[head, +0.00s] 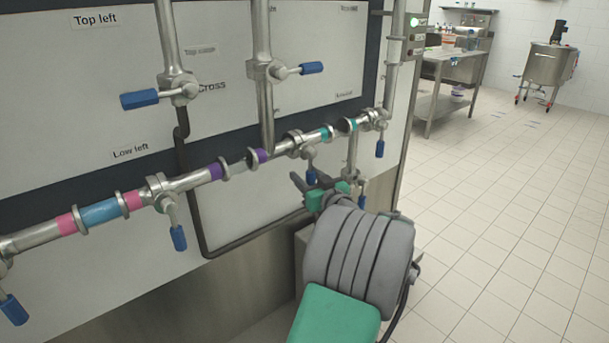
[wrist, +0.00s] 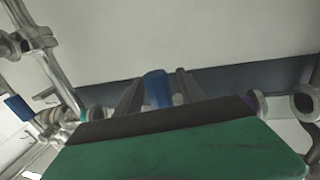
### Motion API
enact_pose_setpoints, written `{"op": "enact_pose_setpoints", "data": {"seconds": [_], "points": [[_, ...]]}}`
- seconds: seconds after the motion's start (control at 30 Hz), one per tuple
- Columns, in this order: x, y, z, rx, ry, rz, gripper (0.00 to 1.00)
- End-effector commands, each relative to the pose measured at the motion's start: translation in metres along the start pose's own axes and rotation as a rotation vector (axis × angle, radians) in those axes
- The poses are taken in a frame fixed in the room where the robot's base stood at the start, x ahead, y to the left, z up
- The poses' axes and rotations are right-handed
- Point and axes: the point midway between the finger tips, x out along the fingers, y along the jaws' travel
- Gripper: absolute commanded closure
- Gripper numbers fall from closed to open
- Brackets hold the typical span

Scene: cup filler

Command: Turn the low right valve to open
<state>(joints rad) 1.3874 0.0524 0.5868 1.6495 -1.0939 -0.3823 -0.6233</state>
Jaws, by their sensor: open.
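Several valves with blue handles sit along a sloping steel pipe on the wall panel. One low valve (head: 299,143), right of the middle, has its blue handle (head: 311,176) hanging down across the pipe. My gripper (head: 312,182) is open with its fingers around this handle. In the wrist view the blue handle (wrist: 157,88) stands between the two dark fingers, with a gap visible on its right. Contact on the left is unclear. Another low valve (head: 375,118) further right also has its handle (head: 380,148) hanging down. The right-hand labels are too blurred to confirm which is low right.
A lower-left valve (head: 165,192) has its handle down. Two upper valves have handles (head: 140,99) turned sideways. A short branch pipe (head: 352,155) descends close beside my gripper. A steel table (head: 440,57) and a tank (head: 549,65) stand far right, with open tiled floor between.

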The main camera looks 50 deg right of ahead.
Motion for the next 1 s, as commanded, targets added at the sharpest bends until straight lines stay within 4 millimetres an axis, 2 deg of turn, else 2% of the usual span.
{"op": "enact_pose_setpoints", "data": {"seconds": [0.1,0.3,0.83,1.0], "points": [[0.0065,-0.0003,-0.0002,-0.001,0.000,0.000,0.54],[0.0064,-0.0003,-0.0002,-0.001,0.000,0.000,0.55],[0.0061,-0.0004,-0.0001,-0.001,-0.001,0.000,0.98],[0.0060,-0.0004,0.0000,-0.001,-0.001,0.000,1.00]]}}
